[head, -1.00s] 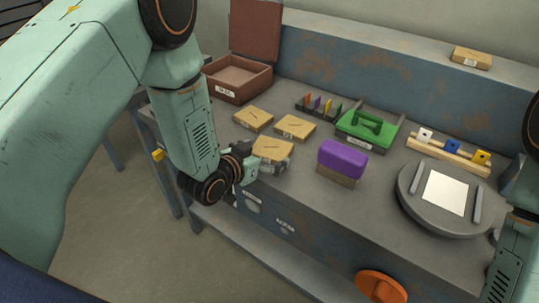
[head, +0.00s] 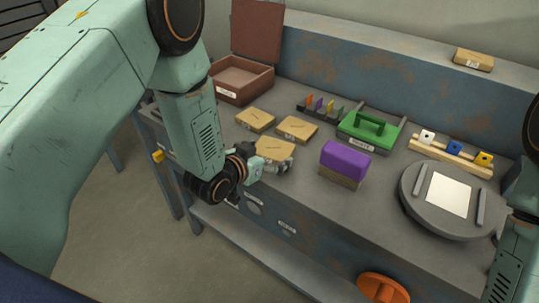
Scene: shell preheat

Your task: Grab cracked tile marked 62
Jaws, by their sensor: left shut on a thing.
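Three tan tiles with dark crack lines lie on the grey bench: a back left tile (head: 255,120), a back right tile (head: 297,129) and a front tile (head: 275,148). No number on them is readable. My left gripper (head: 284,167) is at the front edge of the front tile and shut on it. The fingers partly hide that edge; the tile still looks flat and low over the bench. Another tan tile with a white label (head: 473,60) lies on the upper ledge; its label is too small to read. My right gripper is out of view.
A purple-topped block (head: 344,161) stands right of the front tile. Behind are an open brown box (head: 240,80), a rack of coloured pieces (head: 320,108) and a green handled tool (head: 370,130). At right are a wooden rail (head: 450,156) and a round grey plate (head: 425,212).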

